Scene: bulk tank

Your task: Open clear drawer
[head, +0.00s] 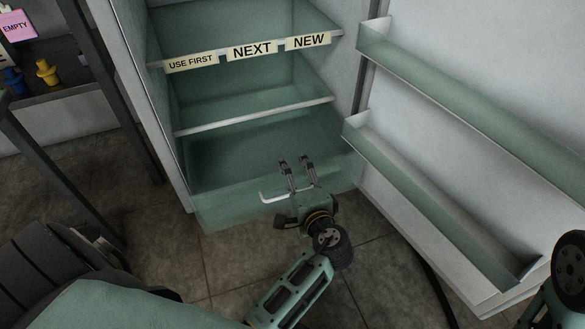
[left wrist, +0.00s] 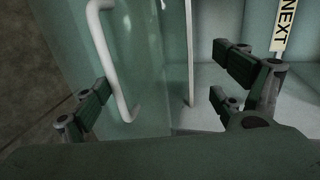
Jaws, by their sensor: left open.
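The clear drawer (head: 225,208) is a greenish see-through box at the bottom of the open fridge. Its front stands slightly forward of the fridge's left wall edge. Its white bar handle (head: 272,198) is on the front, partly hidden by my left gripper (head: 297,161). That gripper is open, with its fingers over the drawer front. In the left wrist view, the handle (left wrist: 104,62) lies between the spread fingers of the gripper (left wrist: 165,100), nearer the left ones. The fingers are not closed on it. My right gripper is out of view.
Two shelves are above the drawer; the upper one (head: 250,52) carries labels USE FIRST, NEXT and NEW. The open fridge door (head: 440,115) with green-fronted bins (head: 440,205) stands close on the right. A dark rack (head: 70,90) is at left. Tiled floor (head: 230,265) lies in front.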

